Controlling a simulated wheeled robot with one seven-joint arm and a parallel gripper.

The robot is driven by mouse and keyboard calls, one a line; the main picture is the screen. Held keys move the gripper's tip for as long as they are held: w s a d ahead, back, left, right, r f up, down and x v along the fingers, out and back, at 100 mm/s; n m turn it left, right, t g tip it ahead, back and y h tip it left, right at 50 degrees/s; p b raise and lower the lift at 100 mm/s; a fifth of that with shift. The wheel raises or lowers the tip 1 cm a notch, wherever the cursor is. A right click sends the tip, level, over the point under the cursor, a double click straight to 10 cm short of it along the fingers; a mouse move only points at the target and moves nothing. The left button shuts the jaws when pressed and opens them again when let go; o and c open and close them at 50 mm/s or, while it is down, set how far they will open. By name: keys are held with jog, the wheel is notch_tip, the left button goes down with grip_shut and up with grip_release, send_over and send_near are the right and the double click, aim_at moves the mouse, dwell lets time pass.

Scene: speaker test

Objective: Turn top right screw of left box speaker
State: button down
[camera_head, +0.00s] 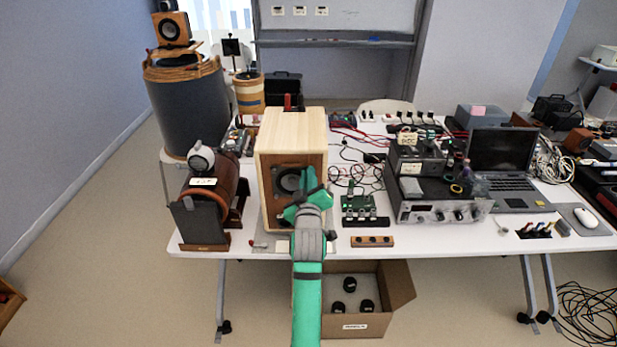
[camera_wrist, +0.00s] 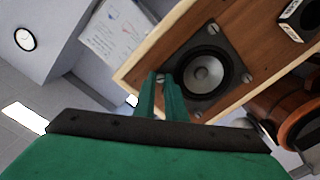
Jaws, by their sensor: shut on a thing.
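The wooden box speaker (camera_head: 264,205) stands near the front edge of the white table, its round driver (camera_head: 289,181) facing me. In the wrist view the box speaker (camera_wrist: 250,30) looks tilted, with a dark square plate around the driver (camera_wrist: 203,75). Pale screws show at the plate's corners, such as one screw (camera_wrist: 213,28) and another screw (camera_wrist: 246,78). My gripper (camera_head: 311,182) is at the upper right of the driver. In the wrist view my gripper (camera_wrist: 162,80) is shut on the corner screw (camera_wrist: 160,76), which the fingers partly hide.
A round speaker (camera_head: 206,190) stands to the left of the box on the table (camera_head: 408,238). A small green board (camera_head: 358,203), stacked electronics (camera_head: 440,200) and a laptop (camera_head: 500,160) are to the right. An open cardboard box (camera_head: 396,290) is under the table.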

jog(key=shift+m, duration=0.3)
jog(key=shift+d+f+n, duration=0.1)
jog(key=shift+f+n, duration=0.05)
jog(key=shift+n, duration=8.6)
jog(key=shift+f+n, duration=0.15)
jog(key=shift+n, duration=8.6)
jog(key=c, duration=1.8)
grip_release()
